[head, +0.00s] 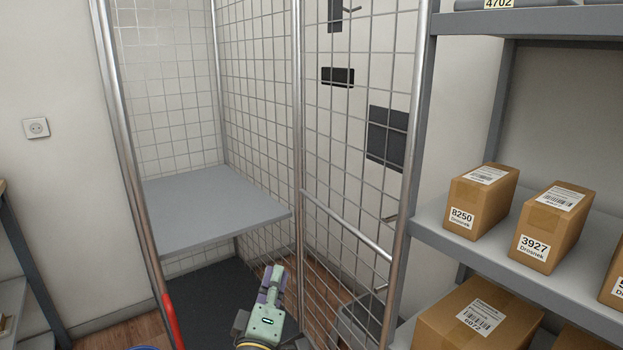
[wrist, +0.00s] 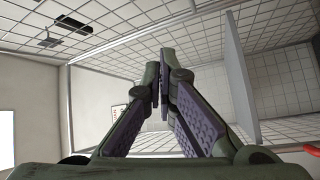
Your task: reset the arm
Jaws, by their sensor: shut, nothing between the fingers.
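My gripper (head: 273,280) is at the bottom middle of the head view, in front of the wire cage cart and below its grey shelf (head: 215,205). The gripper is pale green with purple finger pads and points upward in the picture. In the wrist view my gripper (wrist: 162,95) has its fingertips together, with nothing held between them. The wrist view looks up past the fingers toward the ceiling and the tiled or meshed surfaces.
The cage cart's mesh side (head: 345,150) stands right beside the arm. A grey rack (head: 500,262) at the right holds several cardboard boxes, among them 8250 (head: 482,202) and 3927 (head: 548,228). A red bar (head: 170,318) is on the cart's left post. The cart's shelf is bare.

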